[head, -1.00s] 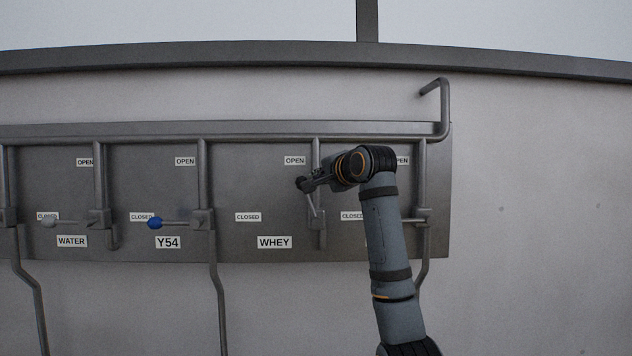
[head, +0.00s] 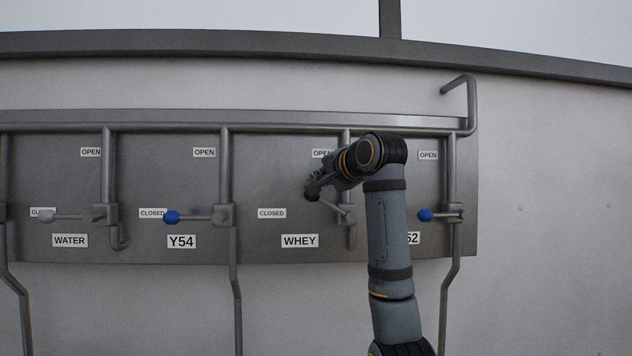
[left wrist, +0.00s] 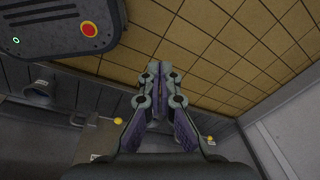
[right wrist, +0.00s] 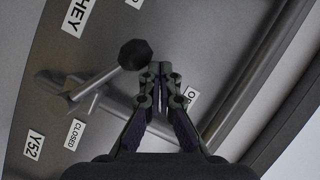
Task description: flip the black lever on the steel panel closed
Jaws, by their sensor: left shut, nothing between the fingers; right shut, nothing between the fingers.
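The black lever at the WHEY label has a black knob (right wrist: 135,54) and a steel rod (head: 334,208). The rod slants up and left from its valve on the steel panel (head: 270,185), above level, between the OPEN and CLOSED labels. My right gripper (head: 312,192) is shut and empty at the knob end of the lever, covering much of the knob in the head view. In the right wrist view its fingertips (right wrist: 160,72) are right beside the knob; I cannot tell whether they touch. My left gripper (left wrist: 158,72) is shut and empty, away from the panel, and outside the head view.
Blue-knobbed levers at Y54 (head: 172,217) and Y52 (head: 426,215) and a pale-knobbed one at WATER (head: 47,216) lie level at CLOSED. Vertical pipes stand in front of the panel. The wall to the right is bare. Yellow tiled floor (left wrist: 235,50) shows below my left gripper.

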